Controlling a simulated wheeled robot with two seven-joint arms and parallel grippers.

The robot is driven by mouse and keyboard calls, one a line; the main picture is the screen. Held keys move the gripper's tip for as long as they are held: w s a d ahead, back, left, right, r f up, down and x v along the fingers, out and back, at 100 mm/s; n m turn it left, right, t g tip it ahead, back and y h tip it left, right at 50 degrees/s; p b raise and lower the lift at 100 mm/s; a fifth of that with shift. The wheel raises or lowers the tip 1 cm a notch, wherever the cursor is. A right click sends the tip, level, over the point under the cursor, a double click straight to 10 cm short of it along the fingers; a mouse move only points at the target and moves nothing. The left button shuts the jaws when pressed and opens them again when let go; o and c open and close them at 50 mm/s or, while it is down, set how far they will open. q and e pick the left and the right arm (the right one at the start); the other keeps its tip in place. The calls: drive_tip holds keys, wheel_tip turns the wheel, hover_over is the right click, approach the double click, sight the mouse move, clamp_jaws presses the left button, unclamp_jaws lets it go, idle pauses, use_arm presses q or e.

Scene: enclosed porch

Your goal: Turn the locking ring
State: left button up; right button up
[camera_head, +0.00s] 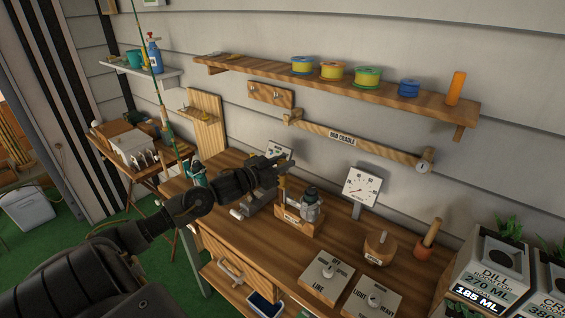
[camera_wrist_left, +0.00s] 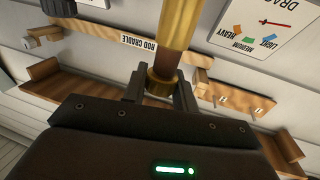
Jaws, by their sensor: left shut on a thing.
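My left gripper (camera_head: 272,166) is above the workbench at its back, beside a small brass upright piece (camera_head: 282,186). In the left wrist view, my left gripper (camera_wrist_left: 160,92) has its two fingers on either side of the lower end of a golden cylinder (camera_wrist_left: 178,35). A brass ring or collar (camera_wrist_left: 160,84) at that end sits between the fingers, and the gripper is shut on it. It looks like the locking ring, though no label shows. The fingers hide part of its sides. My right gripper is not in view.
The wooden workbench (camera_head: 262,240) holds a wooden stand with a grey jar (camera_head: 310,205), a dial (camera_head: 361,190), two switch plates (camera_head: 327,277) and a round wooden block (camera_head: 380,247). A shelf with line spools (camera_head: 368,77) and the rod cradle (camera_head: 358,145) are on the wall. Labelled boxes (camera_head: 490,268) stand at right.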

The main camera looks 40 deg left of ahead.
use_arm(q)
drive_tip(key=shift+a+m+h, duration=0.1)
drive_tip(key=shift+m+h, duration=0.5)
drive_tip(key=shift+h, duration=0.3)
drive_tip(key=shift+m+g+h, duration=0.6)
drive_tip(key=shift+m+h, duration=0.2)
drive_tip(key=shift+h, duration=0.4)
drive_tip(key=m+g+h+b, duration=0.1)
drive_tip(key=m+h, duration=0.1)
drive_tip(key=shift+f+g+h+b, duration=0.1)
drive_tip(key=shift+g+h+b, duration=0.2)
drive_tip(key=shift+h+b, duration=0.1)
drive_tip(key=shift+m+g+h+b, duration=0.85)
drive_tip(key=shift+m+g+h, duration=0.05)
drive_tip(key=shift+h, duration=0.2)
drive_tip(key=o, duration=1)
drive_tip(key=shift+c, duration=0.2)
